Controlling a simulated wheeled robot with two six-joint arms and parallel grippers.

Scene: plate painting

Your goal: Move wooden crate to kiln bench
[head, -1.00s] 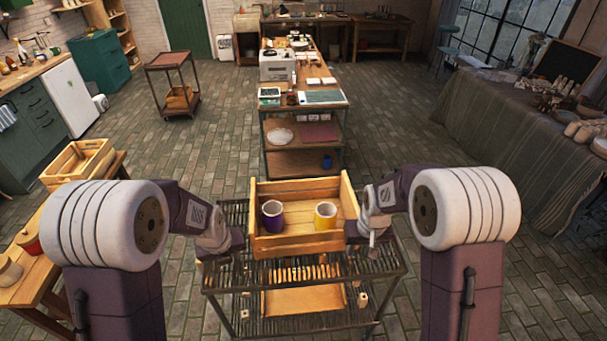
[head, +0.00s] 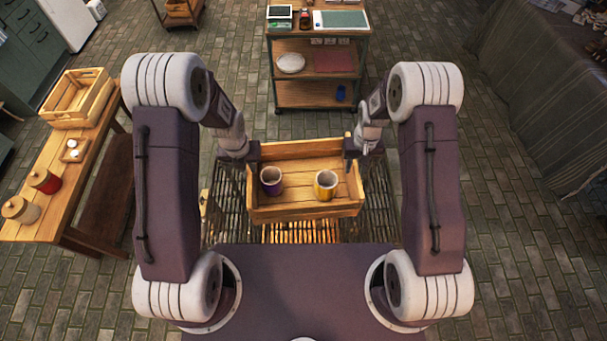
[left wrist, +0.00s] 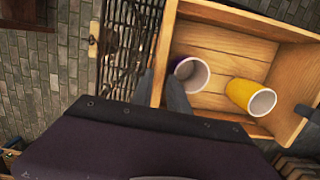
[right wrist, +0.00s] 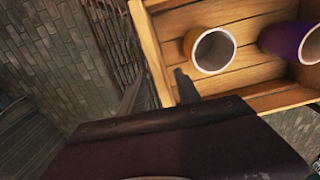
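The wooden crate (head: 305,211) sits over the slatted rack (head: 228,205) in front of me, slightly skewed. I cannot tell whether it rests on the rack. A purple cup (head: 271,182) and a yellow cup (head: 325,186) stand inside it. My left gripper (left wrist: 162,75) has its fingers close on either side of the crate's left wall, seemingly clamping it. My right gripper (right wrist: 160,83) has its fingers wider apart, straddling the crate's right wall with a visible gap. The kiln bench cannot be identified for certain.
A wooden bench (head: 107,118) on the left holds another crate (head: 75,98), a red jar (head: 44,181) and a tan jar (head: 20,210). A shelved work table (head: 318,45) stands ahead. A cloth-covered table (head: 540,110) is at the right. Brick floor lies clear between.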

